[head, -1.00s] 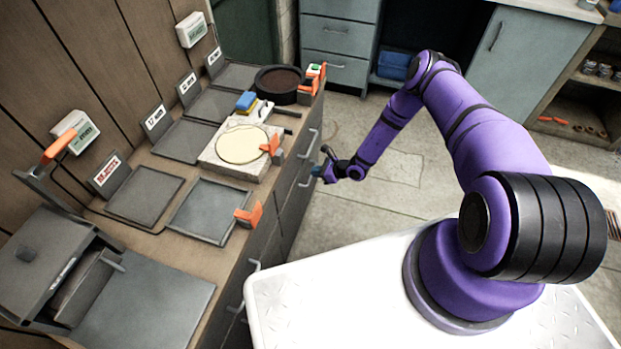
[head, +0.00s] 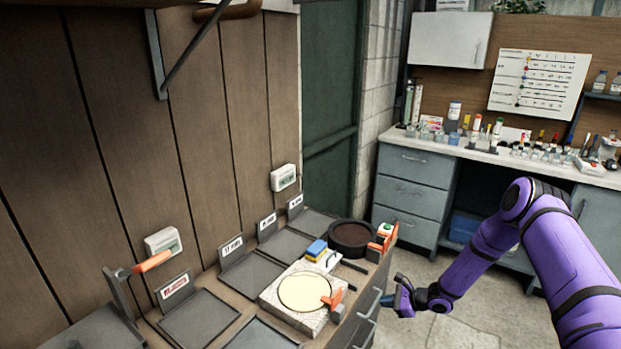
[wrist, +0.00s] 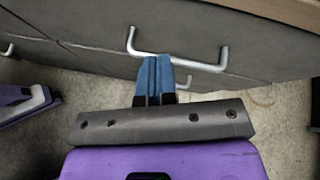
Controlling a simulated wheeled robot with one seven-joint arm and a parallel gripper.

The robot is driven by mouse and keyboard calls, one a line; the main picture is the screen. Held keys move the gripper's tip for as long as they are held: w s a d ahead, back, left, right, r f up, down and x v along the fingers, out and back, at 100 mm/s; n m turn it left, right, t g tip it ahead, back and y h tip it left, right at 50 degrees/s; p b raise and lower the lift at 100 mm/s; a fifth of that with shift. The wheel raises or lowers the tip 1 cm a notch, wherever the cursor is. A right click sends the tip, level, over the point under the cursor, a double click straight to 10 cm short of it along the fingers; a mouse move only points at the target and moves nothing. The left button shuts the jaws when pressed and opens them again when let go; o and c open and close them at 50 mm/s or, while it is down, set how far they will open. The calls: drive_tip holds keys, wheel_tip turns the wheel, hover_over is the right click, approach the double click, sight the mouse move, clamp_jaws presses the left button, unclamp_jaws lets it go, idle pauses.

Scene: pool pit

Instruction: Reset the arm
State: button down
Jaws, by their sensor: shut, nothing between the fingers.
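My purple arm (head: 585,265) reaches in from the right in the head view. It bends at the elbow and comes down to my gripper (head: 387,300), beside the front of the wooden bench. In the wrist view my gripper (wrist: 155,60) has its two blue fingers together with nothing between them. The fingertips show close to a metal drawer handle (wrist: 178,60); I cannot tell whether they touch it.
The bench holds several grey trays (head: 198,320), a stone slab (head: 278,312) with a pale disc, a dark round pan (head: 352,237) and orange clamps (head: 383,236). A counter (head: 520,160) with bottles stands at the back right. Floor (head: 470,325) is open between them.

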wheel_tip(320, 180, up, 24)
drive_tip(key=a+n+g, duration=0.1)
drive_tip(key=n+g, duration=0.2)
drive_tip(key=n, duration=0.5)
drive_tip(key=s+r+n+h, duration=0.25)
drive_tip(key=s+r, duration=0.25)
drive_tip(key=r, duration=0.4)
drive_tip(key=s+r+n+h, duration=0.1)
drive_tip(key=s+r+n, duration=0.25)
drive_tip(key=r, duration=0.65)
drive_tip(key=s+d+r+n+t+h, duration=0.1)
drive_tip(key=s+r+n+h, duration=0.1)
drive_tip(key=s+r, duration=0.4)
drive_tip(key=s+d+r+n+t+h, duration=0.1)
drive_tip(key=s+r, duration=0.5)
drive_tip(key=s, duration=1)
drive_tip(key=s+d+r+n+t+h, duration=0.1)
drive_tip(key=s+d+r+n+h, duration=0.2)
drive_tip(key=s+r, duration=0.3)
drive_tip(key=s+h, duration=0.1)
drive_tip(key=s, duration=0.4)
drive_tip(key=shift+s+d, duration=0.15)
drive_tip(key=shift+s, duration=0.1)
